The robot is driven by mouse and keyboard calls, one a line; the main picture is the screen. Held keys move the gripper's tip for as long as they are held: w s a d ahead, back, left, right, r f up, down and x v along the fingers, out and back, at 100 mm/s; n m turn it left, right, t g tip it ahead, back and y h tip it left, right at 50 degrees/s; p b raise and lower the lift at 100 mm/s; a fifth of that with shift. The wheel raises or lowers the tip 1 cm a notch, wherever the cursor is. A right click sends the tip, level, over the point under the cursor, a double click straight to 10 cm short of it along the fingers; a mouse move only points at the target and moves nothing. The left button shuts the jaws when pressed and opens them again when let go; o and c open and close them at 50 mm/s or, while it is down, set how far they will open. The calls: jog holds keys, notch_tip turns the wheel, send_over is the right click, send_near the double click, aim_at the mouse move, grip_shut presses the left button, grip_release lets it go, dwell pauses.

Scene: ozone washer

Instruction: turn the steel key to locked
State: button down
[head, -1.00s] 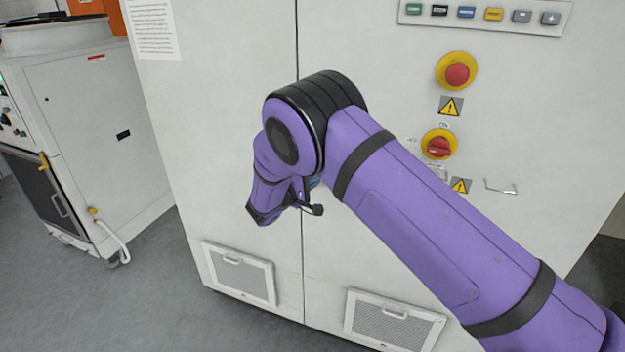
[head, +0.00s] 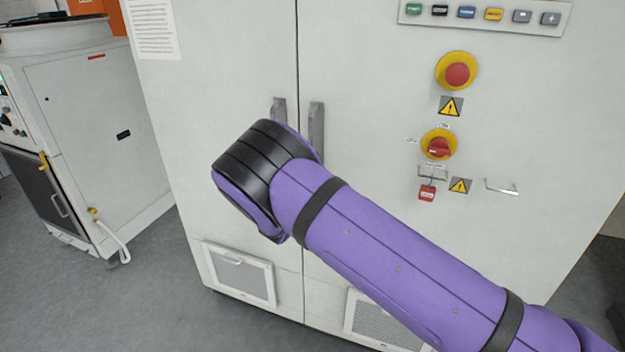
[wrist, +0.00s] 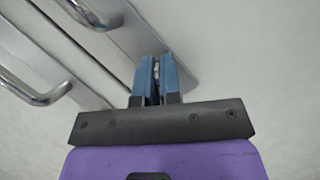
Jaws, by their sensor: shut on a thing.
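My gripper (wrist: 157,77) shows in the wrist view with its two blue fingers close together, pointing at a pale cabinet face. A small light bit of metal, which I take for the steel key (wrist: 156,70), shows in the narrow gap between the fingers. Most of it is hidden, so I cannot read which way it is turned. In the head view my purple arm covers the gripper and the key, in front of the white cabinet (head: 390,60) near the door seam.
Two upright door handles (head: 317,135) stand at the seam, and chrome handles (wrist: 35,92) show left of the fingers. On the right are a red stop button (head: 457,74), a red rotary switch (head: 439,147) and a red tag (head: 427,193). Vent grilles (head: 240,273) lie below.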

jog(key=n+t+y, duration=0.1)
jog(key=n, duration=0.2)
jog(key=n+t+y, duration=0.1)
jog(key=n, duration=0.2)
jog(key=n+y, duration=0.2)
jog(key=n, duration=0.1)
jog(key=shift+t, duration=0.4)
jog(key=shift+n+y, duration=0.3)
jog(key=shift+n, duration=0.2)
